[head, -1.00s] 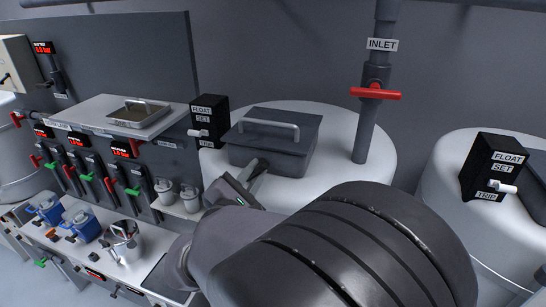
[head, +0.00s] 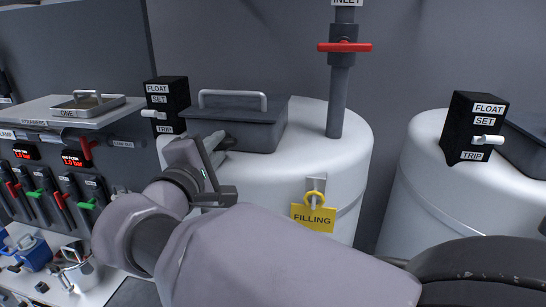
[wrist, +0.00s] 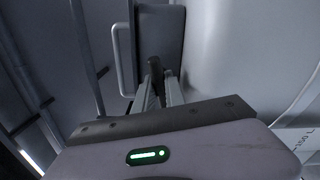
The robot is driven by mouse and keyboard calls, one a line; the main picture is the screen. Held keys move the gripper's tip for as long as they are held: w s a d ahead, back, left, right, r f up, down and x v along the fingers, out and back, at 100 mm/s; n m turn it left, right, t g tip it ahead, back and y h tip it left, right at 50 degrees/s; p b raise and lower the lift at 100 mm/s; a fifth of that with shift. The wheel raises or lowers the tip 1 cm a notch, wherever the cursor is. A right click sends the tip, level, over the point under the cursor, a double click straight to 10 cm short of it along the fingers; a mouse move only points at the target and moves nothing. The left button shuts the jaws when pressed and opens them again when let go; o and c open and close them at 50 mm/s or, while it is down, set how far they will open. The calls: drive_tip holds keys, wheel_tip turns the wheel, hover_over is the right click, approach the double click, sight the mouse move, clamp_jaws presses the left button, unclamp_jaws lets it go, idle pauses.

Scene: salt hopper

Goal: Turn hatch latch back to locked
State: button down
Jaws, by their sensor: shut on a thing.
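The hatch (head: 255,132) is a dark grey box lid with a light bar handle on top, set on the white tank (head: 300,160). It looks closed down on the tank. A small dark latch (wrist: 155,66) sits at the hatch's front edge. My gripper (head: 222,146) reaches to that front edge in the head view. In the wrist view the fingers (wrist: 159,82) are shut on the dark latch, one on each side. The latch's exact angle is hard to tell because the fingers cover most of it.
A black float switch box (head: 166,103) stands left of the hatch. A yellow FILLING tag (head: 313,217) hangs on the tank front. A second tank (head: 440,190) with its own switch box (head: 473,128) stands at right.

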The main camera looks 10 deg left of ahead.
drive_tip(key=shift+m+b, duration=1)
drive_tip(key=shift+b, duration=0.7)
drive_tip(key=shift+r+m+b, duration=0.15)
drive_tip(key=shift+m+b, duration=0.15)
drive_tip(key=shift+b, duration=0.05)
drive_tip(key=c, duration=1.7)
unclamp_jaws()
drive_tip(key=shift+w, duration=0.1)
drive_tip(key=s, duration=0.5)
drive_tip(key=s+a, duration=0.1)
drive_tip(key=s, duration=1.1)
drive_tip(key=shift+s+a+p, duration=0.15)
drive_tip(key=shift+s+p, duration=0.05)
drive_tip(key=shift+p, duration=0.15)
